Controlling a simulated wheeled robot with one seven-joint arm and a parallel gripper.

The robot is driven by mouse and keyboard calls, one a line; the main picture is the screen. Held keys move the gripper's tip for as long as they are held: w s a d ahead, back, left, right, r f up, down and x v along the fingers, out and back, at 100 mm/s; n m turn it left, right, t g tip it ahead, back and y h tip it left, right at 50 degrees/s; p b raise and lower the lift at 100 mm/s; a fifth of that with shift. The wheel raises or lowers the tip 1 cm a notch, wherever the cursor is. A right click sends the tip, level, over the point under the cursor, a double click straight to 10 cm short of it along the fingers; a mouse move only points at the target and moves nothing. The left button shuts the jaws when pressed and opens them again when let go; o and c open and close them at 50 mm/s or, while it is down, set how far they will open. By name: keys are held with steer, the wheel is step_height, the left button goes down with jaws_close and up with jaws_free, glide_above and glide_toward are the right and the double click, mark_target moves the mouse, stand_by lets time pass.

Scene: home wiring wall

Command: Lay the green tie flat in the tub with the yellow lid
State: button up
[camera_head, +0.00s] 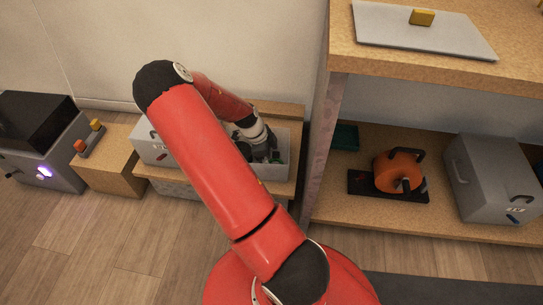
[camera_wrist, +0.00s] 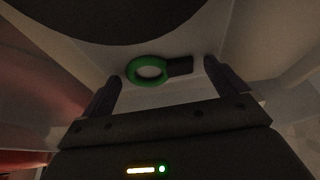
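The green tie (camera_wrist: 137,78), a green ring with a dark tab, shows in the wrist view against a pale surface, which looks like the inside of a tub. My gripper (camera_wrist: 161,71) is open, one finger at each side of the tie, with gaps to both; I cannot tell its height over it. In the head view my arm reaches down into a grey-white tub (camera_head: 283,168) on the low bench, and my gripper's tip is mostly hidden. A flat grey lid (camera_head: 385,32) with a yellow knob (camera_head: 421,17) lies on the shelf top at right.
The right shelf holds an orange reel (camera_head: 392,172), a teal tray (camera_head: 345,137) and a grey case (camera_head: 495,180). The shelf's upright side is close right of the tub.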

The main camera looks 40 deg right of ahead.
steer(key=w+a+r+n+t+y+p, duration=0.1)
steer(key=a+r+n+y, duration=0.15)
steer(key=a+r, duration=0.55)
steer(key=w+a+r+n+t+y+p, duration=0.15)
steer(key=a+r+n, duration=0.25)
steer(key=r, duration=0.7)
steer(key=s+a+r+n+t, duration=0.6)
steer(key=s+a+r+n, duration=0.8)
steer(key=s+r+n, duration=0.3)
steer(key=r+n, duration=0.1)
steer(key=n, duration=0.2)
steer(key=shift+s+r+h, duration=0.15)
steer(key=shift+r+h, duration=0.15)
steer(key=shift+r, duration=0.1)
steer(key=shift+r, duration=0.1)
